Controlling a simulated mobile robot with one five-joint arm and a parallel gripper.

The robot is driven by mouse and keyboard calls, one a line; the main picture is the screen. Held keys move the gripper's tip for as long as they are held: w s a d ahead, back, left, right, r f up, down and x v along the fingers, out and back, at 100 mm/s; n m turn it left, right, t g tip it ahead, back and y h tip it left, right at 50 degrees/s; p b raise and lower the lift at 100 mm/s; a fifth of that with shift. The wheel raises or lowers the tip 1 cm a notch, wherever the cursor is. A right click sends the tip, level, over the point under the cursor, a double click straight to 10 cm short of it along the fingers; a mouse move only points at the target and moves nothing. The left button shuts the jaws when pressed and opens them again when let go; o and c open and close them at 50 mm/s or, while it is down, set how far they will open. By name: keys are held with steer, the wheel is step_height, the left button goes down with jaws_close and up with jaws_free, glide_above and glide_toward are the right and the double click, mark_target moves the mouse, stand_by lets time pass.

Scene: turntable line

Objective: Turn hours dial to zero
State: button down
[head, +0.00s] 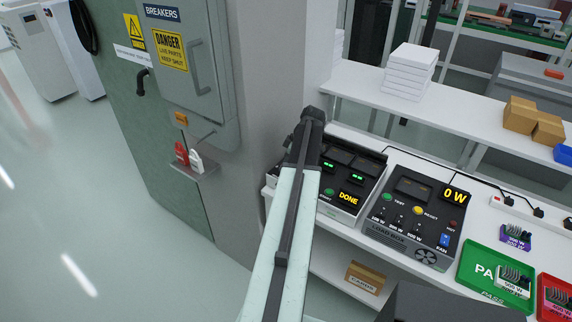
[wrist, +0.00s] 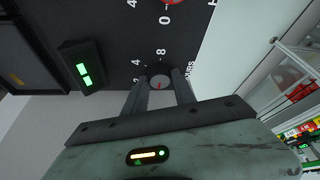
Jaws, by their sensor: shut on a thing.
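In the wrist view the hours dial (wrist: 160,81) is a small round grey knob with a red mark, on a dark panel. The digits 2, 4 and 8 show around it, and its label beside it is partly hidden by a finger. My gripper (wrist: 161,78) is shut on the knob, one finger on each side. The red mark lies toward the gripper side of the knob; the number it points at is hidden. In the head view my arm reaches over the dark control box (head: 348,197) with the yellow DONE display, and hides the dial and the fingers.
A red knob (wrist: 171,2) and a green-lit display (wrist: 84,75) are on the same panel. A load box (head: 412,225) reading 0 W stands right of it. Green (head: 470,270) and red (head: 550,285) trays lie further right. A breaker cabinet (head: 190,65) stands left.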

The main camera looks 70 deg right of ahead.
steer(key=shift+n, duration=0.6)
steer(key=c, duration=1)
jaws_free()
steer(key=shift+c, duration=0.2)
steer(key=p+v, duration=0.7)
steer(key=v, duration=0.1)
steer(key=shift+d, duration=0.2)
steer(key=shift+f, duration=0.1)
